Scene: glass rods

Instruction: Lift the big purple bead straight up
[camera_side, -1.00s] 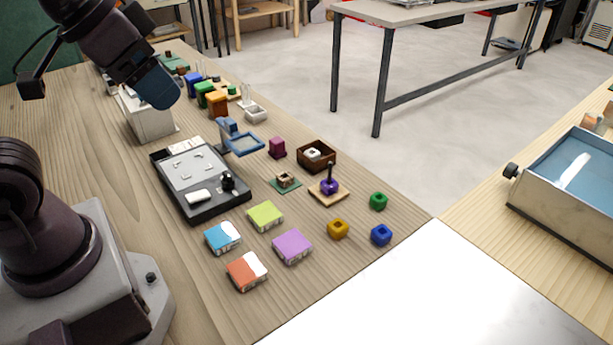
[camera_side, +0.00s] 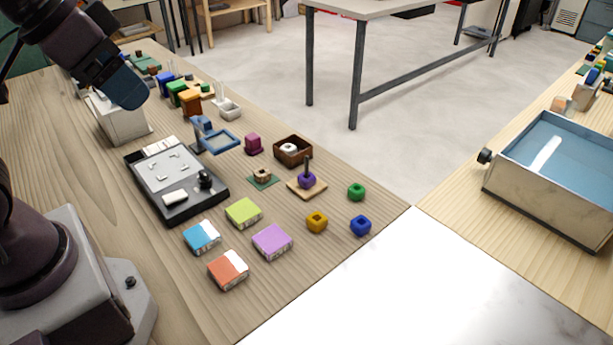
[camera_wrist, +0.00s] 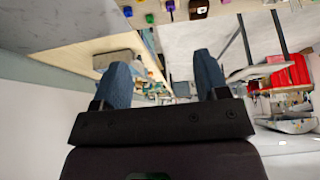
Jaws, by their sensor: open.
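The big purple bead (camera_side: 307,181) sits around a dark upright peg (camera_side: 308,163) on a small wooden base (camera_side: 319,190) in the side view. The peg rises above the bead. My gripper (camera_side: 130,92) is at the upper left of the side view, well away from the bead. Its two blue fingers stand apart with nothing between them in the wrist view (camera_wrist: 163,78).
Green (camera_side: 356,192), yellow (camera_side: 317,222) and blue (camera_side: 360,225) beads lie loose near the peg. A dark wooden box (camera_side: 293,152) stands just behind it. Colored blocks and a grey-black tray (camera_side: 176,183) lie to the left. A metal bin (camera_side: 553,170) stands at the right.

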